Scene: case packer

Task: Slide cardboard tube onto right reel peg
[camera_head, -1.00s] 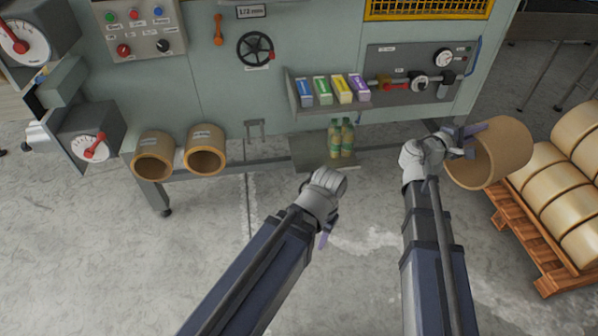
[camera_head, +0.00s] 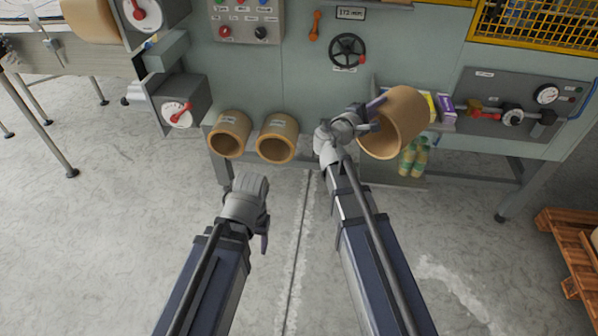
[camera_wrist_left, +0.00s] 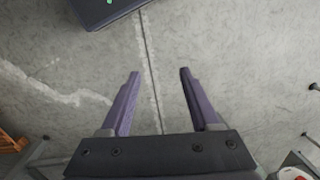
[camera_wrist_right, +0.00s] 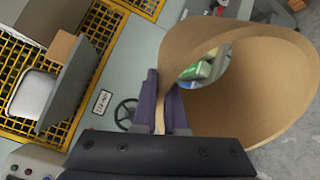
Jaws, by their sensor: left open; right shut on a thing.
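A brown cardboard tube (camera_head: 408,115) is held in the air in front of the green machine. My right gripper (camera_head: 372,110) is shut on its wall at the left rim; the tube's open end faces toward me and down. In the right wrist view the tube (camera_wrist_right: 285,85) fills the right side, its wall between the fingers (camera_wrist_right: 162,100). My left gripper (camera_head: 262,228) is low over the floor, open and empty; in the left wrist view its fingers (camera_wrist_left: 160,85) stand apart. I cannot make out the right reel peg in any view.
Two similar tubes (camera_head: 229,134) and (camera_head: 277,138) sit at the machine's lower front. Two green bottles (camera_head: 413,158) and small boxes (camera_head: 445,104) are partly behind the held tube. A handwheel (camera_head: 347,50) is above. A wooden pallet (camera_head: 572,245) is at right. The floor between is clear.

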